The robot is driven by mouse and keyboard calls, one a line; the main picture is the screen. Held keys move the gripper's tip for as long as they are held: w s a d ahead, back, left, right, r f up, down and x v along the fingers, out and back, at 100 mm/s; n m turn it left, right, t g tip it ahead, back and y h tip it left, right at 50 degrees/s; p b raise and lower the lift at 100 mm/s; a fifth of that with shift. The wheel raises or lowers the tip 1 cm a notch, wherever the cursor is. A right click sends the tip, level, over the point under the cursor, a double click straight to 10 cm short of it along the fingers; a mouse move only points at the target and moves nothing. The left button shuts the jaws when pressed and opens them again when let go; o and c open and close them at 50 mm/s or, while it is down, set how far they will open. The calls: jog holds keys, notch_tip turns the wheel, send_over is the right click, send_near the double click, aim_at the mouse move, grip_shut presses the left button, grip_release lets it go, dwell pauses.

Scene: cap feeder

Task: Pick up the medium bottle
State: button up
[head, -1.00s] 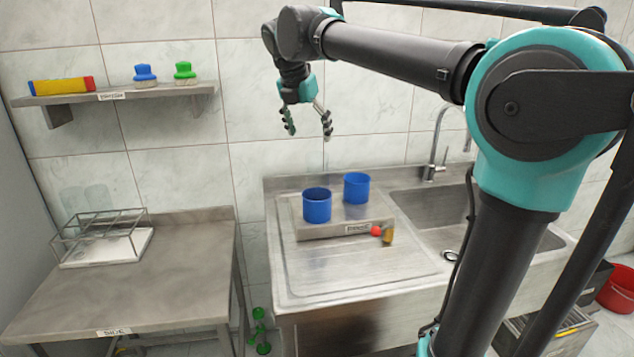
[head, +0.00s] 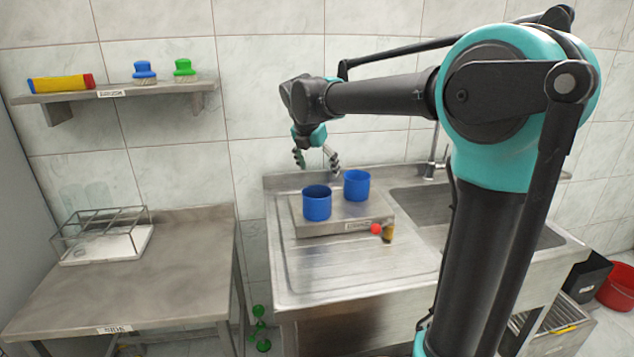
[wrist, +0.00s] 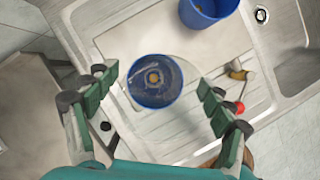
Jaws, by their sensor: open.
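I cannot tell for sure which thing is the medium bottle. Two blue cup-like containers stand on a low metal platform beside the sink: a front left one (head: 317,204) and a back right one (head: 356,186). My gripper (head: 317,168) is open and empty above them, pointing down. In the wrist view, the front left container (wrist: 155,101) lies between the open fingers (wrist: 155,78), apart from them. Its inside shows a grey, see-through form with a yellowish round centre. The other container (wrist: 207,8) is cut off at the top edge. Green bottle-like things (head: 260,325) are on the floor.
The platform (head: 345,227) has a red ball (head: 376,229) and a small yellow-brown piece (head: 388,234) at its front right. The faucet (head: 431,165) and sink basin are to the right. A side table holds a wire rack (head: 100,232); a wall shelf (head: 115,92) is above.

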jog(key=shift+w+d+f, duration=0.1)
jog(key=shift+w+f, duration=0.05)
jog(key=shift+f, duration=0.35)
jog(key=c, duration=1)
jog(key=shift+c, duration=0.2)
notch_tip(320, 180, up, 34)
dwell(0.5)
dwell(0.5)
